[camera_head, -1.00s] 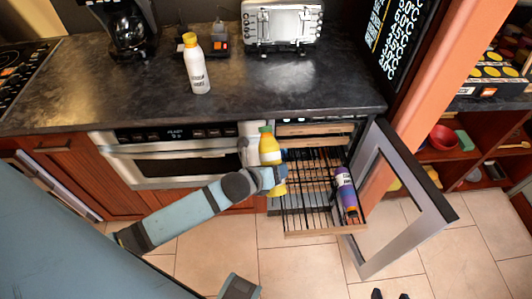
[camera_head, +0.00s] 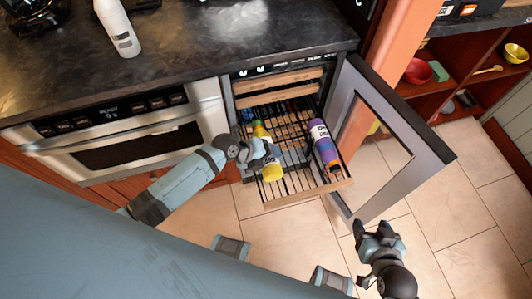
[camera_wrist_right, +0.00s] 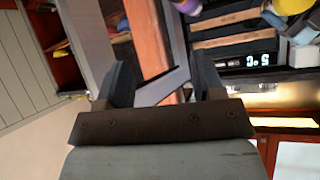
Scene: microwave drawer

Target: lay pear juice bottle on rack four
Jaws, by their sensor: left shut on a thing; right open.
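The yellow bottle (camera_head: 271,165), taken as the pear juice, is in my left gripper (camera_head: 259,151), which is shut around its middle. The bottle lies tilted along the wires at the left side of the pulled-out rack (camera_head: 318,190). I cannot tell if it touches the wires. A purple bottle (camera_head: 323,145) lies on the right side of the same rack. My right gripper (camera_head: 377,234) is open and empty, below the glass door. Its two fingers show apart in the right wrist view (camera_wrist_right: 163,80).
The cooler's glass door (camera_head: 400,150) stands open to the right of the rack. Wooden fronts of upper racks (camera_head: 280,82) are pushed in above. A white bottle (camera_head: 118,28) stands on the dark counter (camera_head: 180,50). Tiled floor (camera_head: 290,235) is clear in front.

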